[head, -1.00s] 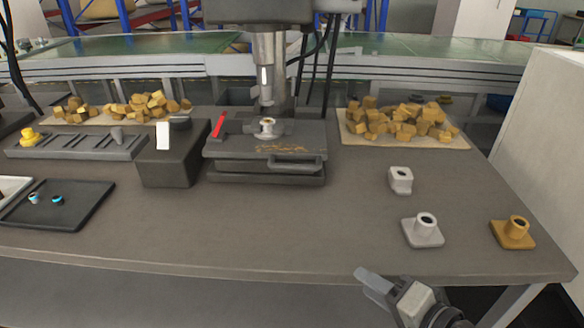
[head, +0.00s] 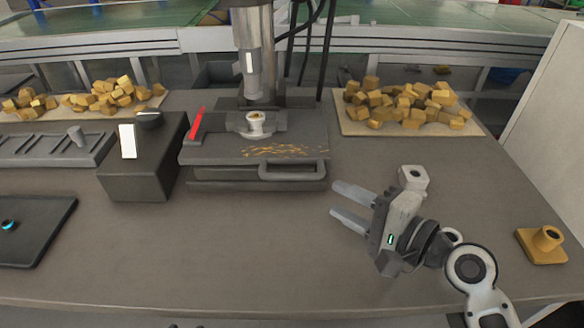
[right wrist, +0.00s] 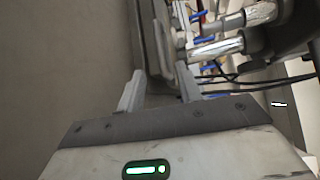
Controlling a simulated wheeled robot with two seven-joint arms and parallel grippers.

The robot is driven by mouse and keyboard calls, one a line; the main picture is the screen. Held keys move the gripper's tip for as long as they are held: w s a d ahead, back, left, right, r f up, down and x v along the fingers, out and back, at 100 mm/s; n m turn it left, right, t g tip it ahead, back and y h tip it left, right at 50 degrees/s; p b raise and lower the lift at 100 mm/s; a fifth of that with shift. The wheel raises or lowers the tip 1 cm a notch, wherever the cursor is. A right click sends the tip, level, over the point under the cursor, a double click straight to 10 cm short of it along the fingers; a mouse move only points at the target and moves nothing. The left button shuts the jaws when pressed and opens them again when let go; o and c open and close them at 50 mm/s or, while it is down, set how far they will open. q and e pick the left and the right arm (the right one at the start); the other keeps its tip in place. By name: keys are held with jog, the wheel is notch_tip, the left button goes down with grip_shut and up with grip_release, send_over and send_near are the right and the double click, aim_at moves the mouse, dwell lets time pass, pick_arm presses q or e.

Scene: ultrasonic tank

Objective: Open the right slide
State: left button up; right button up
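The dark slide plate (head: 225,150) lies on the machine base under the vertical spindle (head: 255,50). Its loop handle (head: 290,177) sticks out at the front right. A small white part (head: 255,124) sits in a holder on the plate, beside a red lever (head: 197,120). My right gripper (head: 338,200) is open and empty. It is over the table, just right of and in front of the handle, apart from it, with fingers pointing left. The right wrist view shows both fingers (right wrist: 160,90) apart, with dark machine parts beyond. My left gripper is not in view.
A white block (head: 412,178) lies behind my right gripper, and a yellow flanged part (head: 541,245) is at the right. Wooden-looking chunks (head: 405,105) lie on a board behind. A dark box (head: 145,170) stands left of the machine. The table in front is clear.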

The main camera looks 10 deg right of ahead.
aim_at(297, 179)
jog(key=x, duration=1.2)
jog(key=shift+w+f+p, duration=0.15)
jog(key=shift+p, duration=0.2)
grip_shut()
